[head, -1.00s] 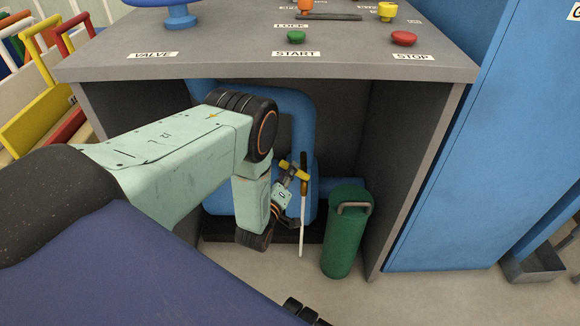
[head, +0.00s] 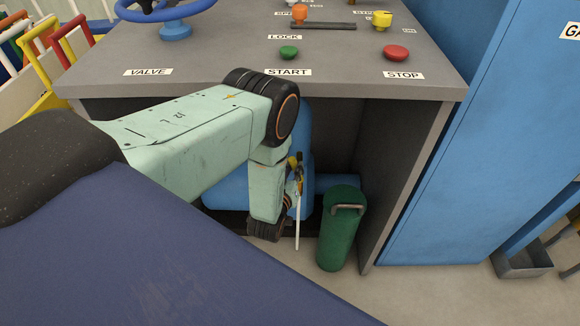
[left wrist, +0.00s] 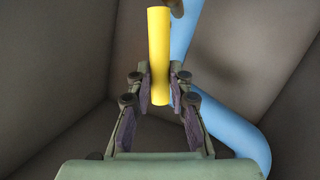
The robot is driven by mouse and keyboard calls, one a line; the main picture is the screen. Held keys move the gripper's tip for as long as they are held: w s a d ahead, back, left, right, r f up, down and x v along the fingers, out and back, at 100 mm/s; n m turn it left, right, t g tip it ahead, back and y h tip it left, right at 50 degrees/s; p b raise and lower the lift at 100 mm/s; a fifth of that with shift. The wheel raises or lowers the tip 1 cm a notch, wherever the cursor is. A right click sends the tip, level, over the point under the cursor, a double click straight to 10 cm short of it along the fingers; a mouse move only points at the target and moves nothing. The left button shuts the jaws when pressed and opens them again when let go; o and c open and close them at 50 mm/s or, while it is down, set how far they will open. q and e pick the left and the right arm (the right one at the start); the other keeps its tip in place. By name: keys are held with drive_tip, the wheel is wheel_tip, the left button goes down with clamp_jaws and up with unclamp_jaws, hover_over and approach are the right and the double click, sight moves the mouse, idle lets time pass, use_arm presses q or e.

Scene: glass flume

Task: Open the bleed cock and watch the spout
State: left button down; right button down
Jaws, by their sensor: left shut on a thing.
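The yellow handle of the bleed cock (head: 293,161) shows small and nearly end-on in the head view, under the console by a blue pipe. In the left wrist view the handle (left wrist: 160,55) is a plain yellow bar standing between the finger pads. My left gripper (left wrist: 160,88) is shut on its near end. In the head view the gripper (head: 295,178) is small and partly hidden by my wrist. The thin pale spout (head: 298,228) hangs straight down below the cock. I cannot make out any flow from it. My right gripper is in neither view.
A green cylinder with a grey handle (head: 342,230) stands on the floor just right of the spout. The grey console (head: 220,50) overhangs my arm, with its side wall to the right. A blue cabinet (head: 455,170) stands further right.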

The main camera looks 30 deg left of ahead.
use_arm(q)
drive_tip(key=shift+w+d+r+m+g, duration=0.1)
drive_tip(key=shift+w+d+m+g, duration=0.1)
drive_tip(key=shift+d+m+g, duration=0.4)
drive_tip(key=shift+a, duration=0.15)
drive_tip(key=c, duration=1.2)
unclamp_jaws()
drive_tip(key=v, duration=1.2)
drive_tip(key=shift+f, duration=0.3)
